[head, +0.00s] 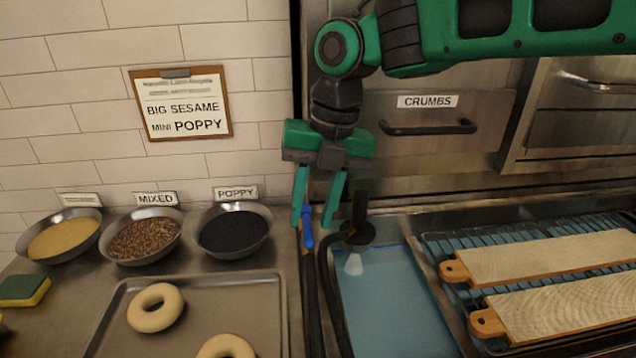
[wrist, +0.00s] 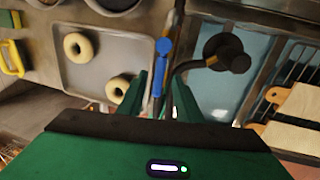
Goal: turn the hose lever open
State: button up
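The hose lever (head: 307,228) is a small blue handle on the edge between the counter and the sink. In the wrist view the blue lever (wrist: 160,68) has a round end and a long bar pointing down the picture, in line with the pipe below it. My gripper (head: 311,222) points down at the lever with its green fingers apart. In the wrist view the lever lies between the fingers of my gripper (wrist: 159,78); I cannot tell how far down they reach around it. A black hose (head: 332,295) curves beside it to a dark spray head (head: 358,234).
The sink (head: 390,300) holds blue water, with a pale cone under the spray head. A tray (head: 265,300) with bagels (head: 155,307) lies left. Bowls of toppings (head: 235,230) stand behind it. Wooden boards (head: 550,257) lie on a rack at right.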

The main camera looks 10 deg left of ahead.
notch_tip(320, 180, up, 9)
jog(key=d, duration=0.1)
jog(key=shift+w+d, duration=0.3)
jog(key=shift+d, duration=0.05)
jog(key=shift+r, duration=0.1)
jog(key=w+d+f+m+t+h, duration=0.1)
jog(key=d+f+m, duration=0.3)
jog(key=d+m, duration=0.9)
jog(key=w+d+f+m, duration=0.1)
jog(key=d+f+m, duration=0.3)
jog(key=d+m, duration=0.85)
jog(key=s+d+f+m, duration=0.5)
jog(key=s+d+m, duration=0.4)
jog(key=d+m, duration=0.1)
jog(key=s+d+f+m, duration=0.6)
jog(key=s+d+m, duration=0.3)
jog(key=d, duration=0.3)
jog(key=shift+d+f+m+g+h, duration=0.2)
jog(key=shift+d+m+g+h, duration=0.15)
jog(key=shift+m, duration=0.3)
